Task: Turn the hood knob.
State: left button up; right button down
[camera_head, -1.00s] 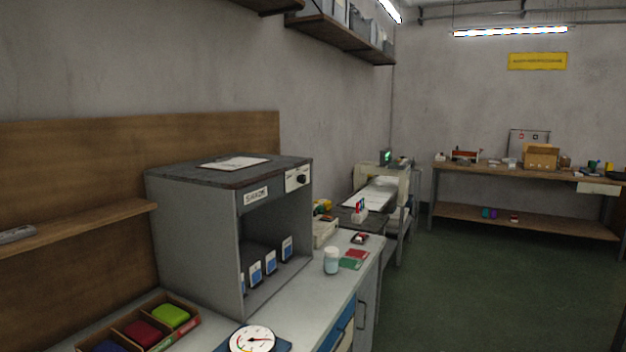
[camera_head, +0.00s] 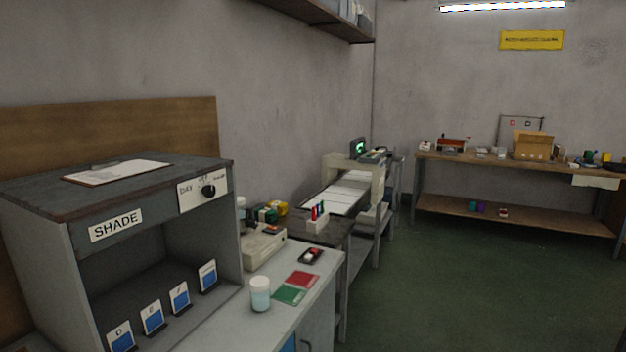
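The hood is a grey box (camera_head: 228,250) with a dark top and an open front, standing on the bench at the left. A "SHADE" label is on its front edge. The hood knob (camera_head: 208,191) is a small black knob on a white plate (camera_head: 188,199) at the upper right of the front. The plate reads "DAY" on its left; the other markings are too small to read surely. Several blue-and-white cards (camera_head: 180,298) stand inside the hood. Neither of my grippers is in view.
A clipboard (camera_head: 118,171) lies on the hood. Right of it on the bench (camera_head: 262,331) are a jar (camera_head: 260,294), red and green swatches (camera_head: 290,294) and a beige device (camera_head: 262,248). A far workbench (camera_head: 440,161) stands at the back. Green floor (camera_head: 460,290) is open at the right.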

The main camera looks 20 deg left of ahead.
aim_at(209, 190)
jog(key=i+l, duration=0.15)
jog(key=i, duration=0.55)
jog(key=i+l+z, duration=0.15)
jog(key=i, duration=0.55)
jog(key=i+u, duration=0.25)
jog(key=u, duration=0.15)
jog(key=i+l+u, duration=0.2)
jog(key=u, duration=0.2)
jog(key=i+l+u, duration=0.2)
jog(key=u, duration=0.2)
jog(key=i+l+u, duration=0.4)
jog(key=k+j, duration=0.05)
jog(key=k, duration=0.05)
